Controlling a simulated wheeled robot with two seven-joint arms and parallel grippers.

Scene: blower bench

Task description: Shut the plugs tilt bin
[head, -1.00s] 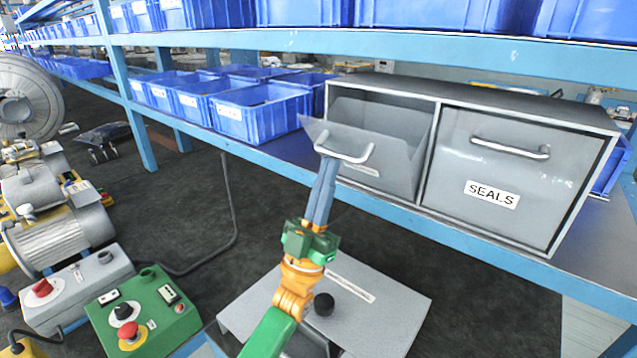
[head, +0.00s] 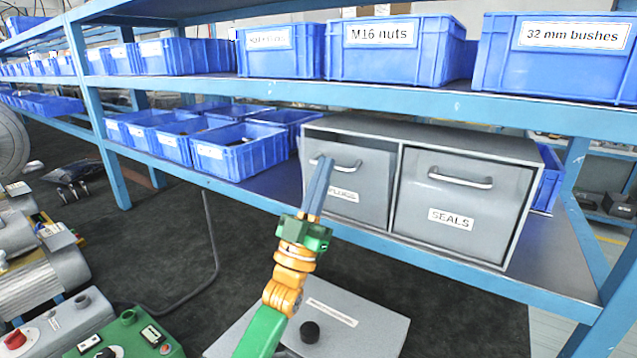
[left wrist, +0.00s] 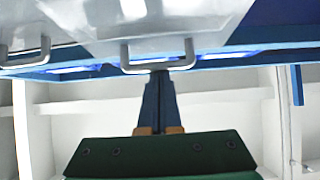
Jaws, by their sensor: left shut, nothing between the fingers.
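The plugs tilt bin (head: 372,189) is the left grey bin in the two-bin cabinet on the blue shelf. Its front is nearly upright, with a dark gap along its top edge, so it still leans out slightly. Its bar handle (head: 345,167) faces me. My left gripper (head: 322,160) is shut and empty, its fingertips at the left part of the handle, against or very close to the front. In the left wrist view, the shut fingers (left wrist: 158,78) reach up to a bar handle (left wrist: 158,68); contact is unclear. My right gripper is not in view.
The seals bin (head: 465,200) beside it is shut, with its own handle (head: 460,180). Blue crates (head: 240,158) stand left of the cabinet. A blue shelf edge (head: 400,100) with more crates runs above. A grey box with a black knob (head: 310,331) is below my arm.

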